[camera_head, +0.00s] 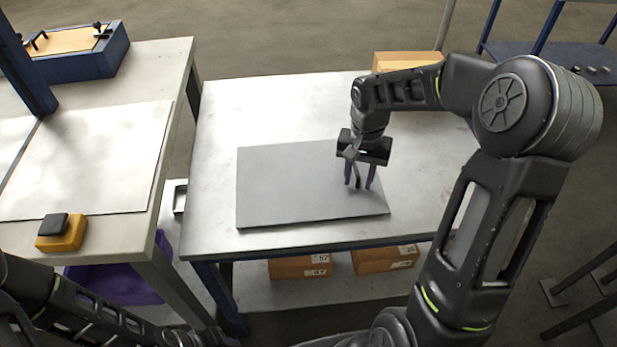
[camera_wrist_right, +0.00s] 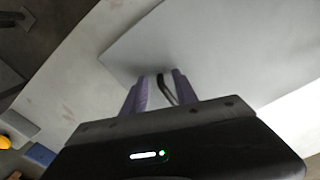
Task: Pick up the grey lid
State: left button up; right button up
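The grey lid (camera_head: 290,190) is a flat rectangular plate lying on the light worktable (camera_head: 225,120). It also shows in the right wrist view (camera_wrist_right: 210,45). My right gripper (camera_head: 359,178) is over the right part of the lid, with its purple fingers pointing down. In the right wrist view the fingers (camera_wrist_right: 161,92) are apart, with a thin dark curved piece (camera_wrist_right: 167,88) between them. I cannot tell whether the fingers touch this piece. My left arm shows at the bottom left of the head view, but its gripper does not show.
A second table at the left holds a yellow block with a black top (camera_head: 62,235) and a blue box (camera_head: 85,55). Cardboard boxes (camera_head: 300,267) stand on the shelf below the worktable. Another box (camera_head: 405,60) is behind it. The worktable around the lid is clear.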

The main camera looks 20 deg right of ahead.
dwell(0.4)
grip_shut()
dwell(1.3)
